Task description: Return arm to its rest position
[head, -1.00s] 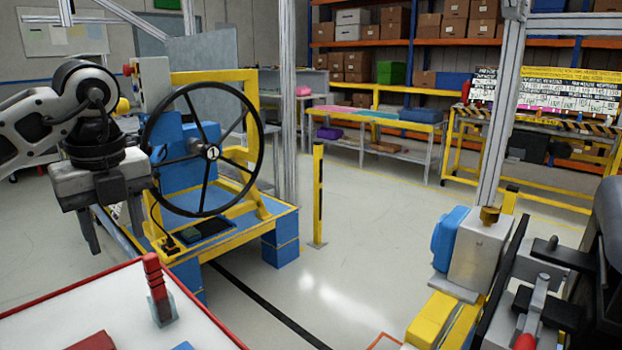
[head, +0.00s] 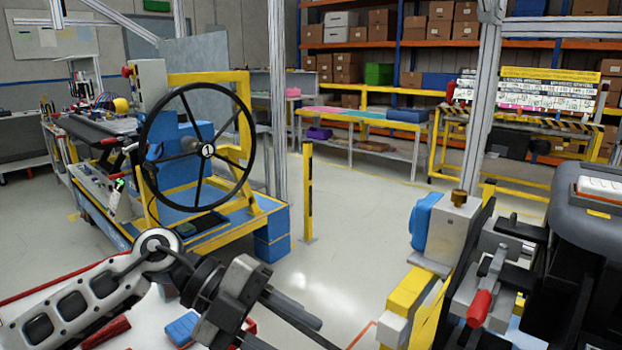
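My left arm comes in from the lower left, low over the white red-edged table. Its gripper (head: 285,322) points down and to the right near the table's right side. I cannot make out the gap between its fingers, and no held thing can be made out. The arm hides much of the table and of the things on it. My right gripper is not in view.
A black steering wheel (head: 206,151) stands on a blue and yellow stand behind the arm. A blue block (head: 183,329) and a red piece (head: 108,331) lie on the table. A yellow post (head: 307,190) stands on open floor. A fixture with a red-handled lever (head: 479,308) is at right.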

